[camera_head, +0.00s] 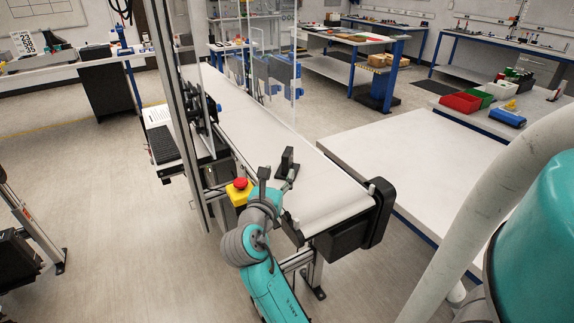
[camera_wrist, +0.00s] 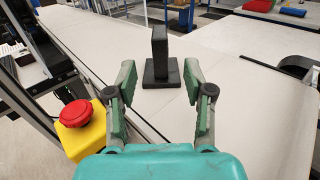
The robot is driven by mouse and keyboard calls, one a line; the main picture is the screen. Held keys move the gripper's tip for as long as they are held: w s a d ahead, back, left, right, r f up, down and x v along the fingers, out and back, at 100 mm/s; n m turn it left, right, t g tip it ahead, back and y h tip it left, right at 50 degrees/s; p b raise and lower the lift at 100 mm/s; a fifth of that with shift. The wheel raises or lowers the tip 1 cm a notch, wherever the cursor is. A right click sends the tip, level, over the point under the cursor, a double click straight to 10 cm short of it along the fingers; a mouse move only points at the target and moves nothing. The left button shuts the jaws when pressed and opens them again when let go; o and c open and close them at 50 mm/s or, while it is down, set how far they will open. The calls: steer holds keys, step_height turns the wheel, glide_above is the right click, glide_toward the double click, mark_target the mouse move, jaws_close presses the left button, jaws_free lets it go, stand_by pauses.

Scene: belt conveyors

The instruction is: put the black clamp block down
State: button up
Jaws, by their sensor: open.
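The black clamp block (camera_wrist: 159,55) stands upright on its flat base on the white conveyor belt (camera_wrist: 110,40). In the head view the block (camera_head: 287,162) is near the belt's close end, just beyond my gripper (camera_head: 278,182). In the wrist view my gripper (camera_wrist: 163,95) is open, with one finger on each side and a clear gap between them. The block lies ahead of the fingertips, centred between them, and neither finger appears to touch it. Its lower part and base are in plain view.
A yellow box with a red emergency button (camera_head: 239,190) is at the belt's left edge, close to my arm. A black end housing (camera_head: 362,222) closes the near end. A white table (camera_head: 420,150) stands to the right. The belt beyond the block is clear.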

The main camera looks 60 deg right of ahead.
mark_target(286, 161)
steer(key=x, duration=0.4)
steer(key=shift+d, duration=0.35)
steer(key=shift+f+x, duration=0.2)
steer(key=shift+x, duration=1.3)
steer(key=shift+f+x, duration=0.2)
steer(key=shift+x, duration=1.3)
jaws_close()
